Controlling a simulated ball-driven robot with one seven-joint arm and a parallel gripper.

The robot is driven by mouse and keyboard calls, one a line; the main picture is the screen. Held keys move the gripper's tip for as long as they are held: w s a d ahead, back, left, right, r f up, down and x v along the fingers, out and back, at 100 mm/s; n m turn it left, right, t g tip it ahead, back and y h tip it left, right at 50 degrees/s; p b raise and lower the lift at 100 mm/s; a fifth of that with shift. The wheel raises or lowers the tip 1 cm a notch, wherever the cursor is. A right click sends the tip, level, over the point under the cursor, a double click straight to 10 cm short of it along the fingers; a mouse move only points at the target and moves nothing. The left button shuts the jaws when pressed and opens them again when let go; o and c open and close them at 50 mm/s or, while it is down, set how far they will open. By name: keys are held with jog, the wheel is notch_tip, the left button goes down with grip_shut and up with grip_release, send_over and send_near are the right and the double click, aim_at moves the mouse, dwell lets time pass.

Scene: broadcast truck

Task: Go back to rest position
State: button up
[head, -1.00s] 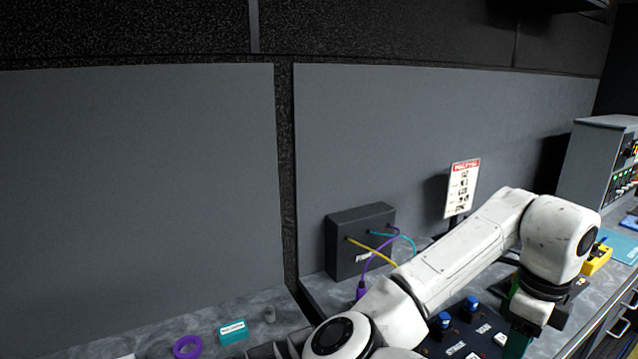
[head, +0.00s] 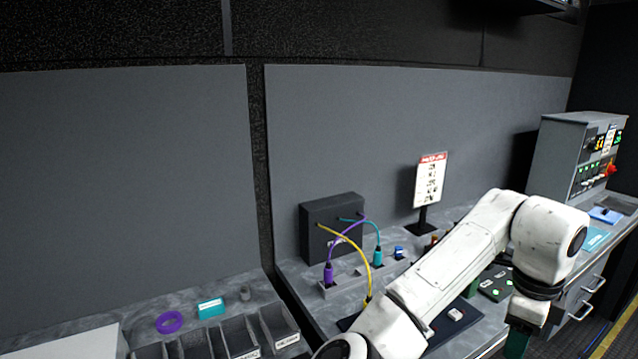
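My white arm reaches from the bottom middle of the head view up to a bent joint at the right, then points down. My gripper (head: 518,342) hangs below that joint at the bottom edge, over or in front of the counter's front edge. Only a dark wrist ring and a green part of it show. The fingertips are cut off by the frame, so I cannot see whether it is open or shut or holds anything.
A dark box (head: 331,228) with purple, teal and yellow cables stands on the counter beside a sign (head: 430,182). A grey control console (head: 575,160) stands at the right, above drawers (head: 577,300). Grey bins (head: 240,335), a purple ring (head: 169,322) and a teal box (head: 210,308) are at lower left.

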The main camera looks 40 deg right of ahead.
jog(key=w+d+f+n+h, duration=0.2)
jog(key=w+f+n+h, duration=0.25)
jog(key=n, duration=0.95)
jog(key=w+a+f+n+t, duration=0.2)
jog(key=w+a+f+n, duration=0.1)
jog(key=a+f+n, duration=0.6)
jog(key=s+a+f+n+y, duration=0.2)
jog(key=s+a+f+n, duration=0.2)
jog(key=a, duration=0.5)
jog(key=s+a+f+n+y, duration=0.3)
jog(key=a+f+n, duration=0.4)
jog(key=a, duration=0.3)
jog(key=shift+s+a+f+n+g, duration=0.2)
jog(key=shift+s+f+n+g, duration=0.1)
jog(key=shift+s+f+n, duration=0.15)
jog(key=shift+w+y, duration=0.1)
jog(key=shift+y, duration=0.15)
jog(key=shift+c, duration=0.3)
